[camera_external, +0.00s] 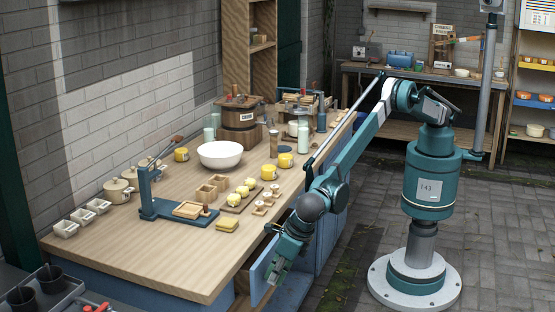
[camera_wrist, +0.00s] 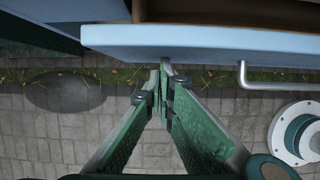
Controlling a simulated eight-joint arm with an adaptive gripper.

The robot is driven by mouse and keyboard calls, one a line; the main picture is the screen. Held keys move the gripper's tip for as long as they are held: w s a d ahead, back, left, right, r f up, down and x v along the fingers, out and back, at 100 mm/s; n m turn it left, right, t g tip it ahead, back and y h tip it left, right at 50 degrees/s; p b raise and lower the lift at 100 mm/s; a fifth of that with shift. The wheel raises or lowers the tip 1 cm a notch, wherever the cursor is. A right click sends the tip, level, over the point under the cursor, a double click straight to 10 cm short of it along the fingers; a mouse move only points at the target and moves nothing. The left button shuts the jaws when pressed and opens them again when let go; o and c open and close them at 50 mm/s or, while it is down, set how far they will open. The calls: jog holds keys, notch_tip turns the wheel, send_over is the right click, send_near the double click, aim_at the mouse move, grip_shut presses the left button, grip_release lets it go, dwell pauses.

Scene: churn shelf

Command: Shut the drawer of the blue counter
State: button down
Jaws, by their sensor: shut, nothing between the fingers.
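The blue counter (camera_external: 222,293) has a pale wooden top. Its drawer (camera_external: 260,273) is pulled out on the side facing my arm, with its blue front standing away from the counter. In the wrist view the drawer front (camera_wrist: 200,37) crosses the top of the picture, with part of the brown inside behind it and a bar handle (camera_wrist: 243,76) on the right. My gripper (camera_external: 272,276) is shut and empty, at the outer side of the drawer front. Its fingertips (camera_wrist: 164,75) appear close to the front, left of the handle; I cannot tell whether they touch.
A white bowl (camera_external: 220,154), yellow mugs (camera_external: 285,160), a wooden churn (camera_external: 240,120) and a blue press stand (camera_external: 178,212) are on the counter top. Grey paving (camera_external: 500,225) lies open around my base. A back bench (camera_external: 430,75) stands farther off.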

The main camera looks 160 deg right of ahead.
jog(key=d, duration=0.7)
jog(key=shift+s+d+r, duration=0.1)
jog(key=shift+a, duration=0.7)
jog(key=a, duration=0.3)
jog(key=shift+a, duration=0.4)
notch_tip(320, 180, up, 9)
jog(key=p, duration=0.2)
send_over(258, 273)
jog(key=s+a, duration=0.4)
jog(key=a, duration=0.1)
jog(key=shift+a+r, duration=0.1)
jog(key=shift+a, duration=0.1)
